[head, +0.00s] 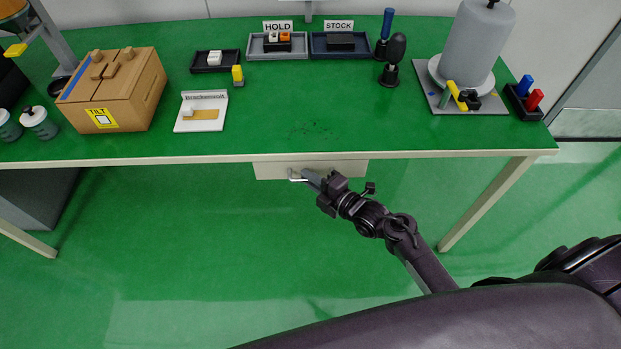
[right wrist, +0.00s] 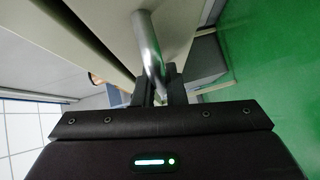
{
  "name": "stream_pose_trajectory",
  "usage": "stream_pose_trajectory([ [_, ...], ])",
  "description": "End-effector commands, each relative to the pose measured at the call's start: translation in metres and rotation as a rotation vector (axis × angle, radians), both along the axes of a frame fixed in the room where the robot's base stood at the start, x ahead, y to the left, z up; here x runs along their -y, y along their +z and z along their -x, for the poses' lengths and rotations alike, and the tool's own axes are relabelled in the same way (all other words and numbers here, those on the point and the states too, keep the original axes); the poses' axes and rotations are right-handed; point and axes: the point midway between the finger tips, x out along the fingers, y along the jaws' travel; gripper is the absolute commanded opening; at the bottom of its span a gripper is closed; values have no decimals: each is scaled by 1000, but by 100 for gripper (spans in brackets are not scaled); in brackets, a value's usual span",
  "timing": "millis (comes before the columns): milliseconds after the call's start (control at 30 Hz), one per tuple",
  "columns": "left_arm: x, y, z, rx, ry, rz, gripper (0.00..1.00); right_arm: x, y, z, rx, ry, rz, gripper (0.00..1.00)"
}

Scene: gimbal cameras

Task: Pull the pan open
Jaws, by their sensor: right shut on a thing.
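The pan is a shallow, pale drawer (head: 335,169) under the front edge of the green table. It has a metal bar handle (head: 297,175) at its left part. My right gripper (head: 312,177) is at this handle and shut on it. In the right wrist view the handle (right wrist: 148,45) runs down between the fingers of my right gripper (right wrist: 162,92). The drawer front sits below the table edge; how far it is out is hard to tell. My left gripper is not in view.
The green tabletop (head: 270,115) carries a brown box (head: 118,88) at left, trays marked HOLD (head: 278,42) and STOCK (head: 340,44) at the back, and a grey cylinder (head: 476,45) at right. Several small dark specks (head: 313,128) lie above the drawer. The floor below is clear.

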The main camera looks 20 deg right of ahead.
Motion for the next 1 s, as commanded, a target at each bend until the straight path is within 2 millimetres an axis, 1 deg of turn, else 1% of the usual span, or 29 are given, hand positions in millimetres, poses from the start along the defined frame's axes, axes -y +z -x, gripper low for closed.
stream_pose_trajectory([
  [67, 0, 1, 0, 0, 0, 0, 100, 0, 0, 1, -1, 0, 0, 0],
  [167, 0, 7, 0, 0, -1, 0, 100, -3, 1, 12, -4, 1, 1, 0],
  [267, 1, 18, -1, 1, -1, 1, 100, -10, 2, 36, -8, 3, 1, 0],
  [400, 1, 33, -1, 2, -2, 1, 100, -22, 2, 77, -11, 3, 1, 0],
  [500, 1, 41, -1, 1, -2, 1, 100, -29, 1, 103, -9, 4, 1, 0],
  [600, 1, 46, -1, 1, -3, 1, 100, -35, 0, 123, -8, 2, 2, 0],
  [733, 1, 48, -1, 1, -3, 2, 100, -39, -1, 136, -5, 2, 1, 0],
  [1000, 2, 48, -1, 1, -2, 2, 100, -39, -2, 138, -3, 0, 1, 0],
])
